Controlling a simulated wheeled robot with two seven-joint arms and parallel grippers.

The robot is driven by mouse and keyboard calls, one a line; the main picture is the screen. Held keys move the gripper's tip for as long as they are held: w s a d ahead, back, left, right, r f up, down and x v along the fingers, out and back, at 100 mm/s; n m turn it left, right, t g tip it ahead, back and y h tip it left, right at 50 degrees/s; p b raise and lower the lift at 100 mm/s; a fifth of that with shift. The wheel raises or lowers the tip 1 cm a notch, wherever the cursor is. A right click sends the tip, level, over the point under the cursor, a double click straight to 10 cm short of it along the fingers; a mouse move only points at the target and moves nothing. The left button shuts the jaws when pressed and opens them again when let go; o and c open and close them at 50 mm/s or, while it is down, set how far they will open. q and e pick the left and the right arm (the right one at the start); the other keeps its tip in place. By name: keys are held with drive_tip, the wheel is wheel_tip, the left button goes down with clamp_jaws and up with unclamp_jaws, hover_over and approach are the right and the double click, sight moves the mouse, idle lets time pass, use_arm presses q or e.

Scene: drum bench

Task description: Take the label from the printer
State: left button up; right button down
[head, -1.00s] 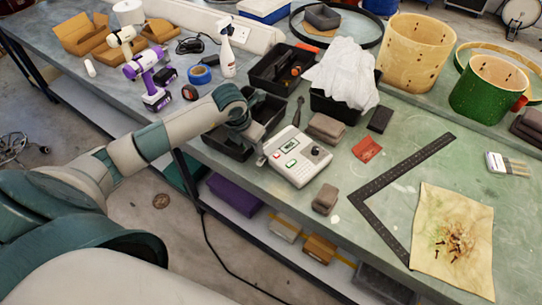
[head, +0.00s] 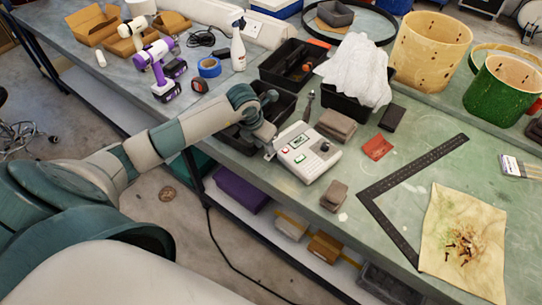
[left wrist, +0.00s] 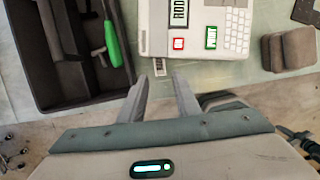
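The label printer (head: 308,158) is a pale box with keys, a small screen and red and green buttons. It lies on the bench and also shows at the top of the left wrist view (left wrist: 194,44). My left gripper (left wrist: 160,78) is open and empty. Its two fingers point at the printer edge, with the label between and just beyond the tips. In the head view the left gripper (head: 267,147) is beside the printer's left side. My right gripper is not in view.
A black tray (left wrist: 50,100) with a green-handled tool is left of the printer. Grey-brown blocks (head: 334,195) lie close by on its right. A black square ruler (head: 375,196) and a stained cloth (head: 440,265) lie farther right. The bench's front edge runs close below the printer.

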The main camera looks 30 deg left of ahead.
sight(268, 157)
use_arm(q)
drive_tip(key=shift+b+x, duration=1.15)
drive_tip(key=shift+x, duration=0.8)
drive_tip(key=shift+b+x, duration=1.2)
drive_tip(key=shift+b, duration=0.05)
drive_tip(key=c, duration=0.5)
